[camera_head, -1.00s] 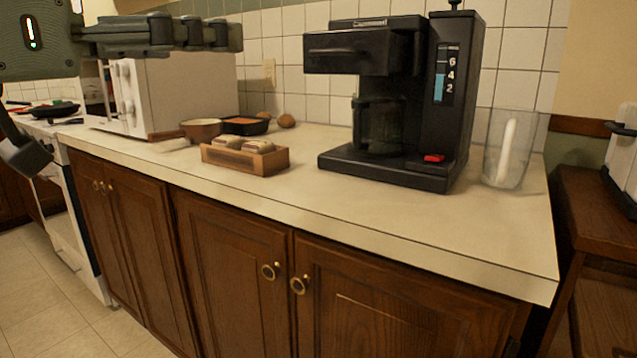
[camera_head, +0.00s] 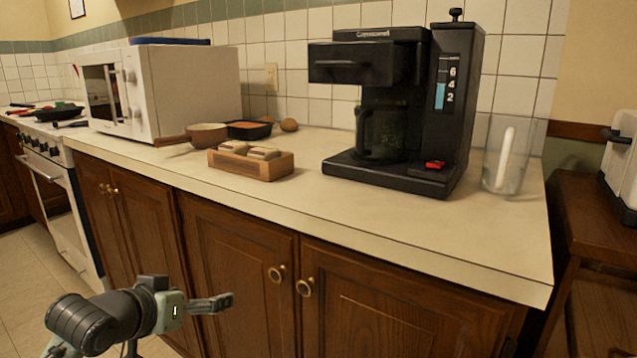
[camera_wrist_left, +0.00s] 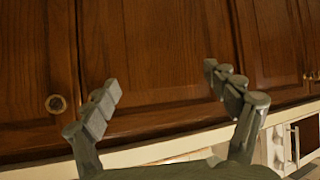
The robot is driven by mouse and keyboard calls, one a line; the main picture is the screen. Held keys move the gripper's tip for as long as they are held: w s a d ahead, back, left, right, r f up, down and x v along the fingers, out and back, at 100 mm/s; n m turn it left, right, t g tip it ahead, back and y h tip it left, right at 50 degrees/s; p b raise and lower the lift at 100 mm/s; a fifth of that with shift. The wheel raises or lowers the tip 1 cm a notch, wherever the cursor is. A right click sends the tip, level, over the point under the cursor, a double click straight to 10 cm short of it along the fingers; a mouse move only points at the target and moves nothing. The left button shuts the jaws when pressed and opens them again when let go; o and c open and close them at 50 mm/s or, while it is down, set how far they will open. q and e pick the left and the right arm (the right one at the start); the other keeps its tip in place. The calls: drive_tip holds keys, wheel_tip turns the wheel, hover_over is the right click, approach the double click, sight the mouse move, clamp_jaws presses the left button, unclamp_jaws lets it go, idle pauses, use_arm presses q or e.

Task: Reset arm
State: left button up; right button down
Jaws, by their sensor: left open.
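My left gripper (camera_head: 208,303) is in the lower left of the head view, low in front of the wooden cabinet doors and below the counter edge. In the left wrist view its two fingers (camera_wrist_left: 163,90) are spread apart with nothing between them. The brown cabinet doors (camera_wrist_left: 160,55) fill most of that view beyond the fingers. My right gripper is in neither view.
The counter (camera_head: 400,220) holds a white microwave (camera_head: 190,90), a bowl (camera_head: 206,134), a wooden box (camera_head: 250,165), a black coffee maker (camera_head: 450,110) and a glass (camera_head: 505,155). Door knobs (camera_head: 305,287) stick out from the cabinets. A stove (camera_head: 55,190) stands left.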

use_arm(q)
drive_tip(key=s+a+f+g+y, duration=0.1)
drive_tip(key=s+a+f+g, duration=0.1)
drive_tip(key=s+f, duration=0.5)
drive_tip(key=s+a+f+g+y, duration=0.1)
drive_tip(key=s+f+g, duration=0.15)
drive_tip(key=f, duration=0.95)
drive_tip(key=s+a+f+g+y+p, duration=0.1)
drive_tip(key=s+f+g, duration=0.3)
drive_tip(key=s+f, duration=0.9)
drive_tip(key=s+a+y, duration=0.1)
drive_tip(key=s, duration=0.3)
drive_tip(key=shift+a+f, duration=0.3)
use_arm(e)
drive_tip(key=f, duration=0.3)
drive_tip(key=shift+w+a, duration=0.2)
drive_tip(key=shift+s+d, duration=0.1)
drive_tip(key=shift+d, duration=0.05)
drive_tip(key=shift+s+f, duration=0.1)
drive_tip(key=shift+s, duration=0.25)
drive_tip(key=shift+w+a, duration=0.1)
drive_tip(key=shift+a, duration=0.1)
